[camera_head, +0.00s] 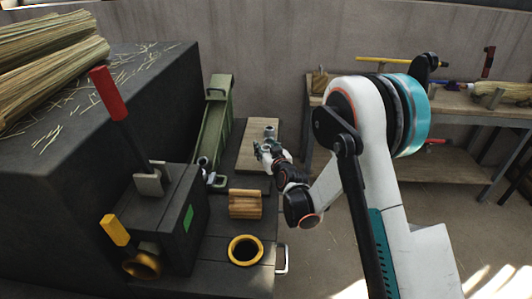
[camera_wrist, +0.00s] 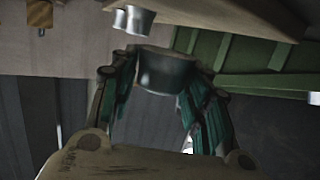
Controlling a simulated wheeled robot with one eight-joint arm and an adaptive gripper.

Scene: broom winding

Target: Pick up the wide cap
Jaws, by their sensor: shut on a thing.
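The wide cap is a grey metal cup-like piece (camera_wrist: 165,72) between the fingertips in the wrist view. My gripper (camera_wrist: 160,85) is shut on it, with a dark teal-padded finger on either side. In the head view my gripper (camera_head: 264,150) is over the pale wooden board (camera_head: 250,158), and the cap there is small and partly covered by the fingers. I cannot tell whether the cap touches the board. A second, narrower grey metal cap (camera_wrist: 133,18) is just beyond it, and also shows in the head view (camera_head: 270,131).
A green metal trough (camera_head: 214,125) lies left of the board. A wooden block (camera_head: 245,204) and a yellow-rimmed hole (camera_head: 245,250) are nearer. A dark machine with a red-handled lever (camera_head: 109,92) stands left. A cluttered workbench (camera_head: 450,102) is at the back right.

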